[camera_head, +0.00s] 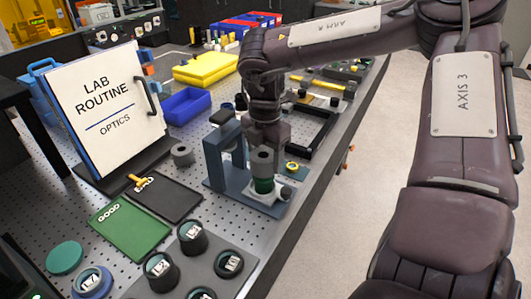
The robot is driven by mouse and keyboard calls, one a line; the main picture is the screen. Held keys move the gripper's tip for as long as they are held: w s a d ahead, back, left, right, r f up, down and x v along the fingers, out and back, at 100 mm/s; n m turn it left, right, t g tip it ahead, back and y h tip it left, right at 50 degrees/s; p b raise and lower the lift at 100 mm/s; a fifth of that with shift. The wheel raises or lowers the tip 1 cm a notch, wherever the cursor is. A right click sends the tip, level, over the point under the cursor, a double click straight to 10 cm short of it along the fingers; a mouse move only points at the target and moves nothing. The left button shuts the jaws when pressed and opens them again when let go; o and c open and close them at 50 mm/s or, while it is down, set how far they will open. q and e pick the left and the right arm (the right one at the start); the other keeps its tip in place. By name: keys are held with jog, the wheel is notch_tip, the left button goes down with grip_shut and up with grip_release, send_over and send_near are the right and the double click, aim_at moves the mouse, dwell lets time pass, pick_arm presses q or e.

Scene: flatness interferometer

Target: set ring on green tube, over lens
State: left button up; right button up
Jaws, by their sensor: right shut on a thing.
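My right gripper (265,147) points down at the optical stand and is shut on a grey ring (263,161). The ring is upright, directly over the green tube (263,186). I cannot tell whether the ring rests on the tube or hangs just above it. The tube stands on a pale round base (266,201) at the front of the blue-grey stand (214,168). The lens is hidden from this view. My left gripper is not in view.
A similar grey ring (182,155) lies left of the stand. A green GOOD mat (128,229) and a dark mat (166,198) lie at the left. A grey tray (228,291) with several black-rimmed optics is in front. Yellow (206,69) and blue (187,106) bins stand behind.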

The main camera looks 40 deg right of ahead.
jog(key=shift+f+b, duration=0.6)
jog(key=shift+f, duration=0.25)
jog(key=o, duration=1.1)
notch_tip(320, 180, up, 8)
jog(key=shift+f+b, duration=0.1)
jog(key=shift+b, duration=0.25)
